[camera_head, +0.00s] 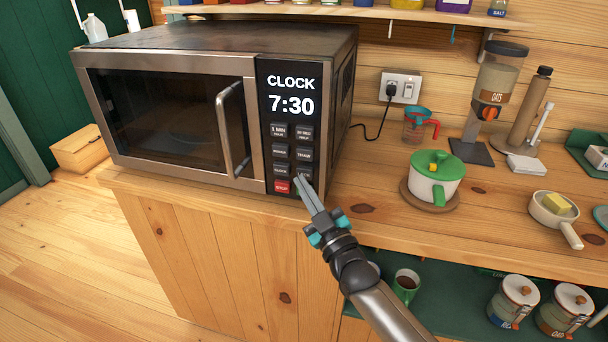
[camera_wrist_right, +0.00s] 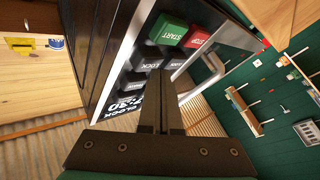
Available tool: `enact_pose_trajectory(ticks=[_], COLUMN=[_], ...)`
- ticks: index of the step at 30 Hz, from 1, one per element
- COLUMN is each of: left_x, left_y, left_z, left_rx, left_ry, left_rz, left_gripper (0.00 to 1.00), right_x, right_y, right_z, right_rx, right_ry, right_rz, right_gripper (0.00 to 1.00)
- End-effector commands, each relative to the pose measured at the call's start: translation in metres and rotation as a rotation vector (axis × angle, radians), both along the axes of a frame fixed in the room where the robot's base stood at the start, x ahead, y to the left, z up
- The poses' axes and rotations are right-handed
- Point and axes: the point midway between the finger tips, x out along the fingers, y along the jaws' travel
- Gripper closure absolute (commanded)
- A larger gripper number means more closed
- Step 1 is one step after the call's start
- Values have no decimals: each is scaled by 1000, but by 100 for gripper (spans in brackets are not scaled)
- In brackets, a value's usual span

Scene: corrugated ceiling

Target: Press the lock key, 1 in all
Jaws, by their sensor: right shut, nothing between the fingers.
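The microwave (camera_head: 180,95) stands on the wooden counter, its display (camera_head: 291,95) reading CLOCK 7:30. Its keypad has dark keys in two columns above a red STOP key (camera_head: 282,187). My right gripper (camera_head: 301,182) is shut and empty, its fingertips at the lower right of the keypad, covering keys there in the head view. In the right wrist view the keypad is turned over, with a green START key (camera_wrist_right: 173,28) and the red STOP key beyond the fingertips (camera_wrist_right: 161,74). Dark keys lie beside and behind the tips; whether they touch the lock key cannot be told.
The microwave's door handle (camera_head: 232,130) stands out left of the keypad. A green-lidded pot (camera_head: 437,180) sits on a round board to the right. The counter's front strip is clear.

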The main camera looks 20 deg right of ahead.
Motion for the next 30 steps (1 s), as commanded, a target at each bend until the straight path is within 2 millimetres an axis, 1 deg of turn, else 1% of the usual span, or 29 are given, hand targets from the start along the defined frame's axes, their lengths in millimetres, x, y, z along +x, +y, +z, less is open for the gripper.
enact_pose_trajectory(ticks=[30], left_x=[0], left_y=[0], left_z=[-3], left_rx=[0], left_ry=[0], left_rz=[0], left_gripper=[100], right_x=[6], right_y=[-4], right_z=[0], right_rx=[0], right_ry=[1], right_rz=[0], right_gripper=[100])
